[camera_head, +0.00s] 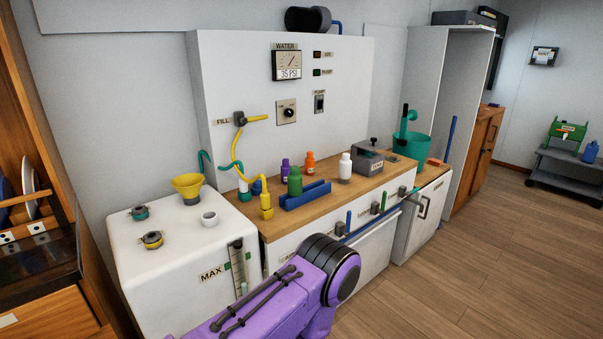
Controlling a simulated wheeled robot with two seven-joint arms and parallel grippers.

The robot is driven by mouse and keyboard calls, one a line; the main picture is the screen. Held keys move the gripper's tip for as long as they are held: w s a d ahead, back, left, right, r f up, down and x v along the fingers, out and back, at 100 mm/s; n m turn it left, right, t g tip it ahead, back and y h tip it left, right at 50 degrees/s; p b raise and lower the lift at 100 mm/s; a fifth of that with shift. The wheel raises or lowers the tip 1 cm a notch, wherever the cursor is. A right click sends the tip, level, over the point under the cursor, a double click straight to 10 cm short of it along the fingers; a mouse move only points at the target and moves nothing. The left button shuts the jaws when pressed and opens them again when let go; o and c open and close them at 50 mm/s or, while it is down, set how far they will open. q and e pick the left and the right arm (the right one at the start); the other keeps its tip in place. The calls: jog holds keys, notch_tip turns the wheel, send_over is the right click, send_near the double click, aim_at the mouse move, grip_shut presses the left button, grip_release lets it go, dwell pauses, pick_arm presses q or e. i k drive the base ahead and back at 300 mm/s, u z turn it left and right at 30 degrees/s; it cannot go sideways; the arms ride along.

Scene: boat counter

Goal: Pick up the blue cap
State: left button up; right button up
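No thing shows clearly as a blue cap. A small dark blue object (257,187) stands on the wooden counter behind the yellow fitting (266,205). It is partly hidden, and I cannot tell whether it is a cap. A blue rack (305,195) lies on the counter in front of a green bottle (295,181). Purple, orange and white bottles stand near the rack. Neither of my grippers is in view. Only a purple link of my own arm shows at the bottom, in front of the counter.
A white tank (165,268) on the left carries a yellow funnel (187,187), a white ring (208,218) and two round fittings. A grey device (367,158) and a teal bucket (409,145) stand to the right. The wooden floor on the right is clear.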

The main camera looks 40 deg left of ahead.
aim_at(255, 190)
jog(key=i, duration=2.4)
jog(key=u, duration=1.1)
